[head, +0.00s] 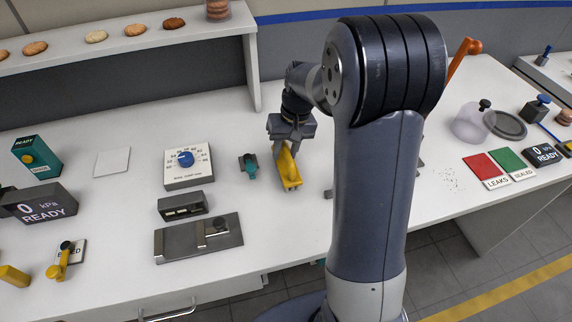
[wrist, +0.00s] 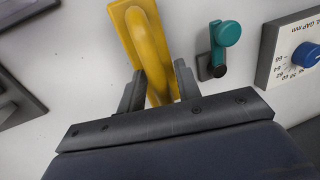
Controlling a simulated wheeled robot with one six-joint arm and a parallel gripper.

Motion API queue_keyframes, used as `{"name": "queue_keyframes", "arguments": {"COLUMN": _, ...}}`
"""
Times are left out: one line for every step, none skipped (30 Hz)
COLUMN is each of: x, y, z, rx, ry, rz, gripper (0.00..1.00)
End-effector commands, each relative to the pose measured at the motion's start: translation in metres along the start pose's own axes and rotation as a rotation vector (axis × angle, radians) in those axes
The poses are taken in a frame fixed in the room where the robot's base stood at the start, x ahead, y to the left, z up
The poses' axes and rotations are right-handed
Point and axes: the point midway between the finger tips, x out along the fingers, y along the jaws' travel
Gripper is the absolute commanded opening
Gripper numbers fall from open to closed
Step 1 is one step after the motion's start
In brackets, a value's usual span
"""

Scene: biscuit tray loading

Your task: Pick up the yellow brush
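The yellow brush (head: 289,170) stands on the white table in front of my gripper, its long yellow base on the table and its curved handle rising from it. My gripper (head: 290,142) is right over the brush, pointing down. In the wrist view the brush (wrist: 148,42) lies between the two fingers of my gripper (wrist: 160,80), one on each side of the handle. The fingers are apart and look open; a firm hold on the handle does not show. The handle's near end is hidden behind the gripper body.
A teal-handled tool (head: 248,165) lies close to the left of the brush. Farther left are a blue-knobbed dial box (head: 187,180) and a grey metal fixture (head: 190,242). A raised shelf with biscuits (head: 100,45) runs along the back left.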

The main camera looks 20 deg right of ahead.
Motion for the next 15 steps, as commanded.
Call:
{"name": "queue_keyframes", "arguments": {"x": -0.0002, "y": 0.0, "z": -0.0001, "rx": 0.0, "ry": 0.0, "rz": 0.0, "gripper": 0.28}}
{"name": "queue_keyframes", "arguments": {"x": -0.0002, "y": 0.0, "z": 0.0, "rx": 0.0, "ry": 0.0, "rz": 0.0, "gripper": 0.26}}
{"name": "queue_keyframes", "arguments": {"x": -0.0003, "y": 0.0, "z": 0.0, "rx": 0.0, "ry": 0.0, "rz": 0.0, "gripper": 0.22}}
{"name": "queue_keyframes", "arguments": {"x": -0.0003, "y": 0.0001, "z": 0.0, "rx": 0.0, "ry": 0.0, "rz": 0.0, "gripper": 0.2}}
{"name": "queue_keyframes", "arguments": {"x": -0.0003, "y": 0.0, "z": 0.0, "rx": 0.0, "ry": 0.0, "rz": 0.0, "gripper": 0.17}}
{"name": "queue_keyframes", "arguments": {"x": -0.0003, "y": 0.0, "z": 0.0, "rx": 0.0, "ry": 0.0, "rz": 0.0, "gripper": 0.14}}
{"name": "queue_keyframes", "arguments": {"x": -0.0004, "y": 0.0001, "z": 0.0, "rx": 0.0, "ry": 0.0, "rz": 0.0, "gripper": 0.12}}
{"name": "queue_keyframes", "arguments": {"x": -0.0004, "y": 0.0001, "z": 0.0, "rx": 0.0, "ry": 0.0, "rz": 0.0, "gripper": 0.09}}
{"name": "queue_keyframes", "arguments": {"x": -0.0004, "y": 0.0001, "z": 0.0, "rx": 0.0, "ry": 0.0, "rz": 0.0, "gripper": 0.06}}
{"name": "queue_keyframes", "arguments": {"x": -0.0004, "y": 0.0, "z": 0.0, "rx": 0.0, "ry": 0.0, "rz": 0.0, "gripper": 0.03}}
{"name": "queue_keyframes", "arguments": {"x": -0.0004, "y": 0.0001, "z": 0.0, "rx": 0.0, "ry": 0.0, "rz": 0.0, "gripper": 0.01}}
{"name": "queue_keyframes", "arguments": {"x": -0.0004, "y": 0.0001, "z": 0.0, "rx": 0.0, "ry": 0.0, "rz": 0.0, "gripper": 0.0}}
{"name": "queue_keyframes", "arguments": {"x": -0.0005, "y": 0.0001, "z": 0.0, "rx": 0.0, "ry": 0.0, "rz": 0.0, "gripper": 0.0}}
{"name": "queue_keyframes", "arguments": {"x": -0.0005, "y": 0.0001, "z": 0.0, "rx": 0.0, "ry": 0.0, "rz": 0.0, "gripper": 0.0}}
{"name": "queue_keyframes", "arguments": {"x": -0.0005, "y": 0.0001, "z": 0.0, "rx": 0.0, "ry": 0.0, "rz": 0.0, "gripper": 0.0}}
